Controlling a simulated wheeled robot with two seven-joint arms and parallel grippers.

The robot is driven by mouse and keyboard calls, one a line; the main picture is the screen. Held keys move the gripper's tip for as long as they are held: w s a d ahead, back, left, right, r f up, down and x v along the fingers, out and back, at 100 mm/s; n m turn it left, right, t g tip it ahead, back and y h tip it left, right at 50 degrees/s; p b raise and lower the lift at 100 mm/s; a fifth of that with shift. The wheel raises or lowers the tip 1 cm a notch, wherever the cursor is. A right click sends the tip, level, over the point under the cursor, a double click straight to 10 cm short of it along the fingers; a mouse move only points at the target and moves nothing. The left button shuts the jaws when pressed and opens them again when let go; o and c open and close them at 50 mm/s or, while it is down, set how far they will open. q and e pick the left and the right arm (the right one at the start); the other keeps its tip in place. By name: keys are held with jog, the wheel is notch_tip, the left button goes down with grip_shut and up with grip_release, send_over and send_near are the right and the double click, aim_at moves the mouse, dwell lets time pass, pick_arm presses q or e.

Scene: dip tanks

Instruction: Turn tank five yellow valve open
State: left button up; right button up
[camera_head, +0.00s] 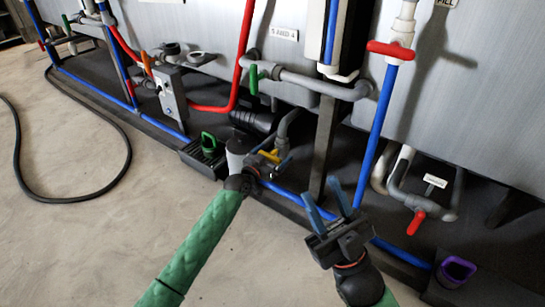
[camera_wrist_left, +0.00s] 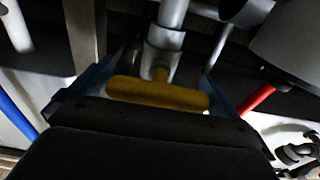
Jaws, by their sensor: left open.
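The yellow valve handle (camera_head: 268,156) sits on a grey pipe low beside the tanks, partly hidden by my left gripper. In the left wrist view the yellow handle (camera_wrist_left: 158,95) is a bar lying crosswise, below a grey pipe fitting (camera_wrist_left: 163,50). My left gripper (camera_head: 272,154) is at the handle. Its blue fingers (camera_wrist_left: 155,85) stand apart, one on either side of the bar, with the handle's ends close to them. I cannot tell whether they touch it. My right gripper (camera_head: 320,187) is open and empty, in front of the lower blue pipe.
A red valve (camera_head: 390,50) is on the upright pipe at right, with another red handle (camera_head: 416,222) lower down. A green handle (camera_head: 253,80) is above the yellow one. A purple fitting (camera_head: 456,270) stands at lower right. The floor (camera_head: 60,220) at left is clear except for a black hose (camera_head: 128,155).

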pick_arm(q)
jog(key=c, duration=0.7)
